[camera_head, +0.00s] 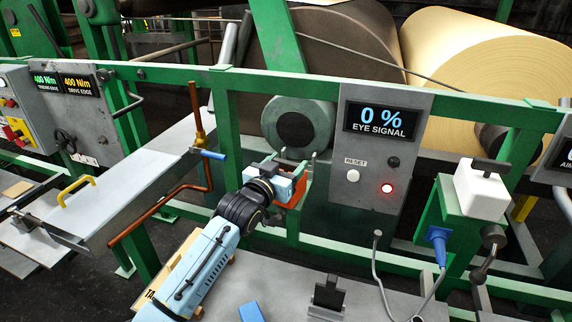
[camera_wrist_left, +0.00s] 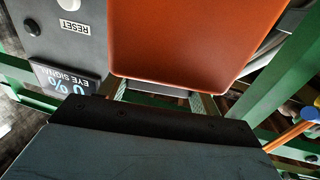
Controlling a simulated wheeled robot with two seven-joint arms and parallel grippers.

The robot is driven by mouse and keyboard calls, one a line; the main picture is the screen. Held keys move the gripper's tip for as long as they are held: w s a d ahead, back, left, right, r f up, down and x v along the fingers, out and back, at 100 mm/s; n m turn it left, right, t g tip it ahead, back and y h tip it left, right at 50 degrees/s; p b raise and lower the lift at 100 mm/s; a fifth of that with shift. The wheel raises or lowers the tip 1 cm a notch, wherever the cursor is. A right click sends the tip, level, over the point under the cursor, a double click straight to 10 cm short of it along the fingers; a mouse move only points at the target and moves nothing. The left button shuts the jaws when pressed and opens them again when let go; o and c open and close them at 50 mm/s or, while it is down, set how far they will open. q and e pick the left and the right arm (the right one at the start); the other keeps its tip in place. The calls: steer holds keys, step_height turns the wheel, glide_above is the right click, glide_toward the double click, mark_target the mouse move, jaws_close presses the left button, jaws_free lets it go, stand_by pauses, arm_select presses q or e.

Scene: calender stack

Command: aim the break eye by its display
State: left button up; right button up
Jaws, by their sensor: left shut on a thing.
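The eye signal display (camera_head: 381,121) on a grey panel (camera_head: 352,205) reads 0 %. A red lamp (camera_head: 387,188) is lit below it, near a white RESET button (camera_head: 352,176). In the head view my left gripper (camera_head: 291,186) is at an orange body, seemingly the break eye, on the green rail left of the panel. In the left wrist view the orange body (camera_wrist_left: 185,38) fills the upper middle, and the display (camera_wrist_left: 65,80) shows upside down beside it. The jaws are shut on it, though the fingertips are largely hidden. My right gripper is not in view.
A white box with a black handle (camera_head: 481,189) stands on a green bracket at right, with a blue plug (camera_head: 438,235) and cable below. A copper pipe with a blue lever (camera_head: 208,154) stands left of my arm. Large rolls (camera_head: 480,75) lie behind the green rail.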

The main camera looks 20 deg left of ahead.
arm_select(q)
steer(key=shift+d+r+n+y+p, duration=0.1)
steer(key=shift+r+n+y+p, duration=0.15)
steer(key=shift+n+y, duration=1.05)
steer(key=shift+y, duration=0.8)
steer(key=shift+f, duration=0.1)
steer(key=o, duration=1)
steer(key=shift+f, duration=0.1)
steer(key=s, duration=1.3)
steer(key=shift+s+d+b, duration=0.2)
steer(key=shift+b, duration=0.1)
